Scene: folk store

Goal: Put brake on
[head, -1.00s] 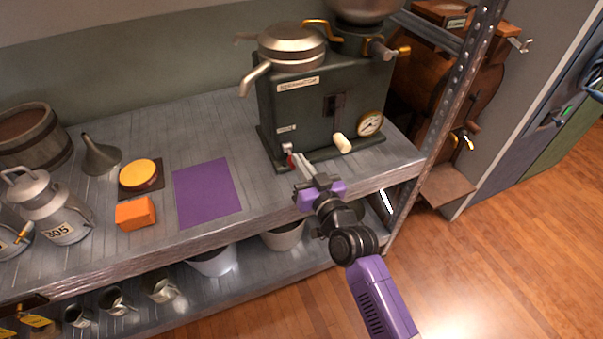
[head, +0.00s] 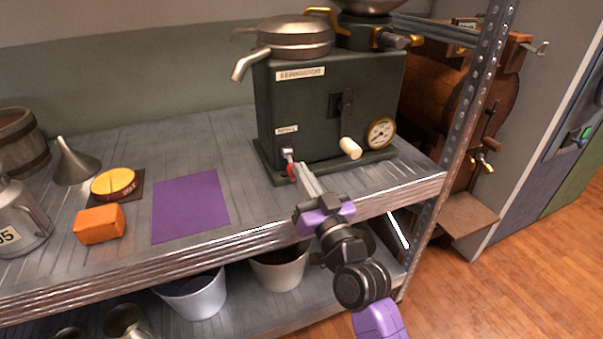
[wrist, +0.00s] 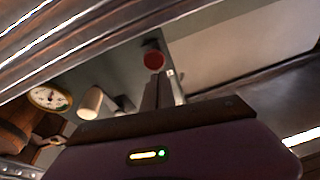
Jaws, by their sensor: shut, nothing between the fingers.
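The dark green machine (head: 325,100) stands on the upper shelf with a metal bowl and spout on top. A small lever with a red end (head: 291,169) sits low on its front left, below a small label; I take it for the brake. The red end also shows in the wrist view (wrist: 153,61). My gripper (head: 302,168) is shut and empty, its fingertips right at the red end. I cannot tell whether they touch it. A crank with a cream handle (head: 350,148) and a round gauge (head: 381,132) are to the right; both also show in the wrist view.
A purple mat (head: 190,206), an orange block (head: 99,223), a yellow round (head: 113,184) and a grey funnel (head: 74,162) lie to the left. The shelf's front edge (head: 230,238) runs below my arm. A metal post (head: 462,130) stands right of the machine.

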